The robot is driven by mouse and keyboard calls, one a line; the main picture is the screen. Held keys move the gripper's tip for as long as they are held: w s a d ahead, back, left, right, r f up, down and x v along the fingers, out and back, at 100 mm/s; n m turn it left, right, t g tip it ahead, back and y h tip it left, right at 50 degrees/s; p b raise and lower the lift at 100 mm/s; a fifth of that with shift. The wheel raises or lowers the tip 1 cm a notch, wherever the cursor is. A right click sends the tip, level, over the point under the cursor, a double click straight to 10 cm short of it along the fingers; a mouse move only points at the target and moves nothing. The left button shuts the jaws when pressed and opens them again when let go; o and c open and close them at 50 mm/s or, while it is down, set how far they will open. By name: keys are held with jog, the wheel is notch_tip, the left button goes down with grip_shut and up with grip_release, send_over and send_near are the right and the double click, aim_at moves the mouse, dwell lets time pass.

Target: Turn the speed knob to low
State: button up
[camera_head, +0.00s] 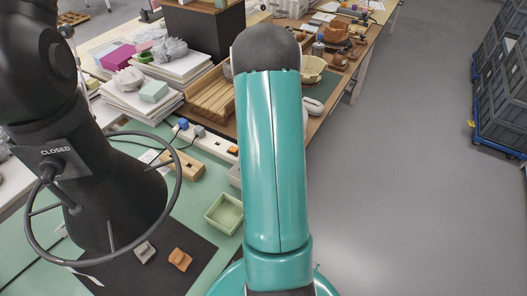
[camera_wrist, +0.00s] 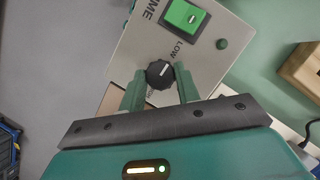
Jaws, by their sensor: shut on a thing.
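In the wrist view, a black round speed knob (camera_wrist: 160,74) with a white pointer mark sits on a light grey panel (camera_wrist: 130,50). The word LOW is printed just above and right of the knob. Another label below it is partly hidden. The pointer mark seems to lean up and right. The two green fingers of my gripper (camera_wrist: 160,85) stand on either side of the knob and are shut on it. In the head view my teal arm hides the gripper, and the knob does not show.
A lit green rocker switch (camera_wrist: 186,17) and a small green button (camera_wrist: 222,43) are on the same panel. A wooden block (camera_wrist: 303,68) lies to the right. Open floor lies right.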

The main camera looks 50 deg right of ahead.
jog(key=shift+n, duration=0.3)
jog(key=o, duration=1)
jog(key=v, duration=1.3)
jog(key=shift+w+r, duration=0.2)
jog(key=shift+r, duration=0.2)
